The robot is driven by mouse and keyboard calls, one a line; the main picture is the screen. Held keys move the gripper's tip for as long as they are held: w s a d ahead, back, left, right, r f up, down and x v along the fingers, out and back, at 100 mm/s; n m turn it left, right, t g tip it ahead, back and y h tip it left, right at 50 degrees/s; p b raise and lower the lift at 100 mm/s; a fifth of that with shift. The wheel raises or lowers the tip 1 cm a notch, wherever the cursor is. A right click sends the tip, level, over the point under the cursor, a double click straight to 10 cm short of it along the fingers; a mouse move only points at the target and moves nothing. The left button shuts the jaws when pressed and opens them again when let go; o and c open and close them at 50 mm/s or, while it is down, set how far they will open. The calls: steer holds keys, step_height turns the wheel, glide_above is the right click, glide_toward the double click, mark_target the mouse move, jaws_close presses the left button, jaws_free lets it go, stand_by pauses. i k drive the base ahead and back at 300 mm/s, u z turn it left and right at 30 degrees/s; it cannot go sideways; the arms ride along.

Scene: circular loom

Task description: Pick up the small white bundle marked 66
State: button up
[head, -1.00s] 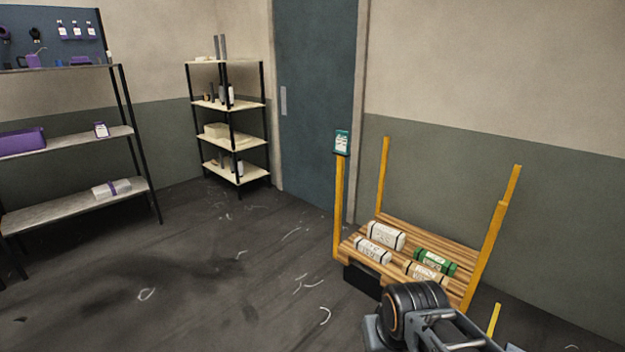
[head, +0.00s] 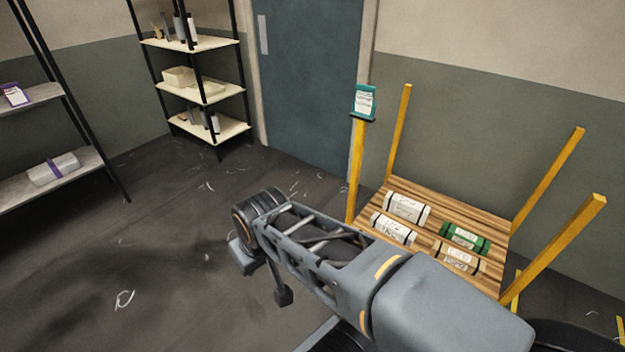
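Two white bundles with dark bands lie on a slatted wooden cart deck (head: 482,209). The farther white bundle (head: 407,208) looks slightly larger than the nearer white bundle (head: 393,229). Their printed marks are too small to read, so I cannot tell which is 66. A green bundle (head: 465,237) and a tan bundle (head: 457,257) lie to their right. My arm crosses in front of the cart's near left side. My gripper (head: 263,277) hangs below the arm's far end, over the floor left of the cart. Its two fingers appear apart, with nothing between them.
Yellow posts (head: 556,180) rise at the cart's corners. A green-framed sign (head: 364,102) tops the left post (head: 356,170). A grey shelf (head: 50,185) holds a wrapped white package (head: 53,169). A cream-shelved rack (head: 212,131) stands by the blue door (head: 308,80).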

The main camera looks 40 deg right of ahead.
mark_target(400, 232)
steer(key=z, duration=0.1)
steer(key=i, duration=1.75)
steer(key=z, duration=1.3)
steer(key=i, duration=1.1)
steer(key=z, duration=1.05)
